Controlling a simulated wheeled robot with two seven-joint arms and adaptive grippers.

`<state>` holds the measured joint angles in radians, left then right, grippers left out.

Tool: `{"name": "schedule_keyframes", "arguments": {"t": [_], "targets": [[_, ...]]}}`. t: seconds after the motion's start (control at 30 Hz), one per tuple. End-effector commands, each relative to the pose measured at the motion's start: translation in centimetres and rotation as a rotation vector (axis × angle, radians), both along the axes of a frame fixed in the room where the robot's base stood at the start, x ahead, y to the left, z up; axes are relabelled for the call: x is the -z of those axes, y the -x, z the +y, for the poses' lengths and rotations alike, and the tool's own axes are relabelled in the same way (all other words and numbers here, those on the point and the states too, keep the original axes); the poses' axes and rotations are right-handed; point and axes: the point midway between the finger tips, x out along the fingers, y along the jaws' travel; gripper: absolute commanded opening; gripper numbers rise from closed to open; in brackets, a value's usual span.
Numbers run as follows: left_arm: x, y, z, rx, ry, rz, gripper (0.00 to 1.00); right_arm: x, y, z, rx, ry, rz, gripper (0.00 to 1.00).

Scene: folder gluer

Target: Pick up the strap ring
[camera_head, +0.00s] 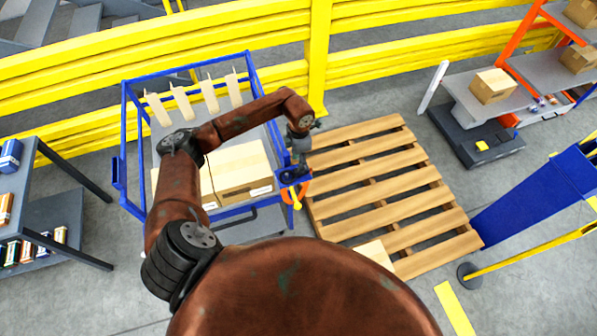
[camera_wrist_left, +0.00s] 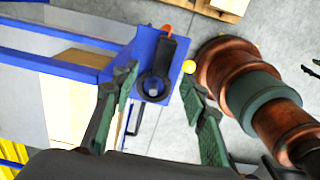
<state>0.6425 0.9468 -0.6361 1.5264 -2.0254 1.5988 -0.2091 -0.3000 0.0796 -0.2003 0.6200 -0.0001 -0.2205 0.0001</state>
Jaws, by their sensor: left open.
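A black ring (camera_wrist_left: 155,87) lies on a blue plate (camera_wrist_left: 176,92) at the cart's corner. A black strip runs from it to an orange end (camera_wrist_left: 166,31). I take this as the strap ring, but cannot be sure. In the head view this corner plate (camera_head: 291,178) is small, with an orange curved part (camera_head: 305,187) beside it. My left gripper (camera_wrist_left: 158,78) is open and empty. Its fingers stand on either side of the ring in the wrist view, and contact is not visible. In the head view the left gripper (camera_head: 301,135) is over the cart's right side. My right gripper is not in view.
The blue-framed cart (camera_head: 124,150) holds cartons (camera_head: 243,170) and several upright tan pieces (camera_head: 209,95). A wooden pallet (camera_head: 375,190) stands right of it. A yellow rail (camera_head: 230,45) runs behind. A grey shelf (camera_head: 60,208) with small items is at left.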

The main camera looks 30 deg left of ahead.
Motion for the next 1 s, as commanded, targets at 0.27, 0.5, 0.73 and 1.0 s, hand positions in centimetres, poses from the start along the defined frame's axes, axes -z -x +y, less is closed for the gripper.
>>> {"name": "schedule_keyframes", "arguments": {"t": [0.27,0.5,0.73,1.0], "targets": [[3.1,0.3,-0.1,-0.001,0.007,0.004,0.41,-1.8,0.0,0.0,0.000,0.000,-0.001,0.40],[6.0,0.2,-0.1,0.001,0.006,0.001,0.41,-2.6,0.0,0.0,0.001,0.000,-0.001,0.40],[6.3,0.2,0.0,0.001,0.005,-0.001,0.41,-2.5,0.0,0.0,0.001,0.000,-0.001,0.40],[6.2,0.2,0.0,0.001,0.005,-0.001,0.23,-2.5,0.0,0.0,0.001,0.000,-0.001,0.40]]}}
